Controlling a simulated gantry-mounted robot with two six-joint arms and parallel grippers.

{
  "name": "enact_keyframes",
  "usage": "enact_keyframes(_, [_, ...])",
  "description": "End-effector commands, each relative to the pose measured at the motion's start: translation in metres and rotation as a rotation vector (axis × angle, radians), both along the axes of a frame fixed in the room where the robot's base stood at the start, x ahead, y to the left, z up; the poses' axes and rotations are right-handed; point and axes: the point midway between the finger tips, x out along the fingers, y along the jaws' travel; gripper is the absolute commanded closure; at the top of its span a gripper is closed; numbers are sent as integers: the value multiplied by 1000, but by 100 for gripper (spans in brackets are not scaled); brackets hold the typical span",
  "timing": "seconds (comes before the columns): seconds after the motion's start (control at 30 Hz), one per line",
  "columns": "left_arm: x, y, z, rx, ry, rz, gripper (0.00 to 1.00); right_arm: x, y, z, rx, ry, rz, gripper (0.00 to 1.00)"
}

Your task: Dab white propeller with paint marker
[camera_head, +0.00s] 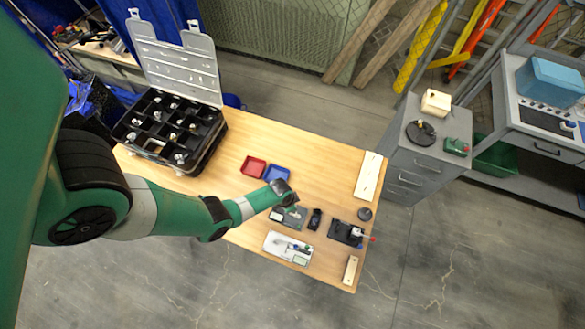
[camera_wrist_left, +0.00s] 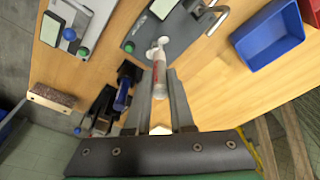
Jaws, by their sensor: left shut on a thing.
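My left gripper (camera_head: 292,203) is above the grey plate (camera_head: 284,219) on the wooden table. In the left wrist view its fingers (camera_wrist_left: 160,95) are closed around a slender white and red piece (camera_wrist_left: 157,76), which looks like the paint marker. A small white lobed piece (camera_wrist_left: 162,41), likely the white propeller, shows at its far end, in front of the grey plate (camera_wrist_left: 140,32). I cannot tell whether the two touch. The finger contact is partly hidden. My right gripper is not in view.
An open black organizer (camera_head: 203,148) with small white parts stands at the back left. Red (camera_head: 252,167) and blue (camera_head: 277,173) trays are nearby. A white plate (camera_head: 288,249), a black fixture (camera_head: 346,234) and a wooden block (camera_head: 350,269) surround the work area. Bare table lies left of the arm.

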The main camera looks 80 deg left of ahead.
Motion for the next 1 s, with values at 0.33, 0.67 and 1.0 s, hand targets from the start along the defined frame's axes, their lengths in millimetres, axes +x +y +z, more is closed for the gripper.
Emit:
enact_keyframes(0.33, [1,0,39,1,-3,0,100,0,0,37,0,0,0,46])
enact_keyframes(0.67, [1,1,46,1,-3,0,100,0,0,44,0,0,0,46])
enact_keyframes(1.0, [1,1,46,1,-3,0,100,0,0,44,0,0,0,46])
